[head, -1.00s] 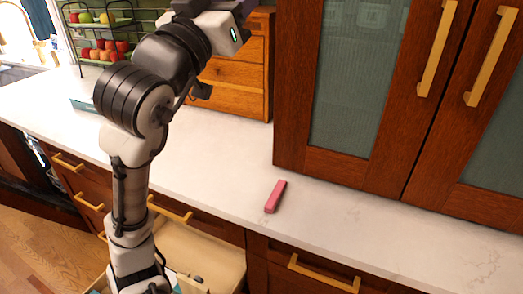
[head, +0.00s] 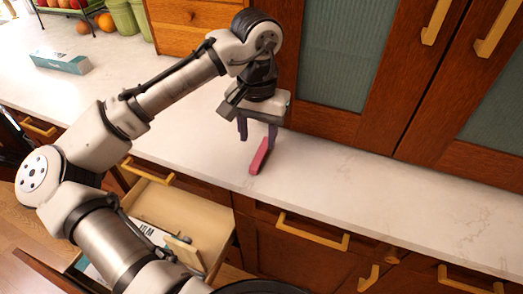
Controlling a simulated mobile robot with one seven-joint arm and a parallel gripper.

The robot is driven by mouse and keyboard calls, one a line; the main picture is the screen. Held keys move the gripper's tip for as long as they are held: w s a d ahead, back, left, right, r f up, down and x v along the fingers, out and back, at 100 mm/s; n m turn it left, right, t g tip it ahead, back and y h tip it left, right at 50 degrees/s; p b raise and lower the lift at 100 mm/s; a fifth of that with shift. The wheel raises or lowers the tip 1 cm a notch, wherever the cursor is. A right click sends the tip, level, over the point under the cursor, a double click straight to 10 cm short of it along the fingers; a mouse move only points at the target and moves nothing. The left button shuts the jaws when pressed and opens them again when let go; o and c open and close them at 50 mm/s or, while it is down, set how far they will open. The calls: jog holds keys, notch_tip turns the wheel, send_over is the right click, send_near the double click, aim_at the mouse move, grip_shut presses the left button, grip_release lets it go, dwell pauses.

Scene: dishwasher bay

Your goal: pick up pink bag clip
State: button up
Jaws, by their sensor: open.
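The pink bag clip (head: 259,157) lies on the white countertop near its front edge, below the glass-fronted cabinet. It is a long, narrow bar, lying at a slant. My gripper (head: 257,139) points down just above and behind the clip, with its fingers spread apart. The right finger appears close to the clip's far end. I cannot tell whether it touches the clip. The gripper is open and holds nothing.
A wooden cabinet with glass doors (head: 340,55) stands behind the clip. An open drawer (head: 165,207) juts out below the counter. A teal and white box (head: 60,63) lies at the left. The countertop (head: 370,185) to the right is clear.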

aim_at(258, 159)
jog(key=shift+w+f+p, duration=0.15)
jog(key=shift+f+p, duration=0.5)
jog(key=shift+f, duration=2.9)
grip_shut()
jog(key=shift+r, duration=0.1)
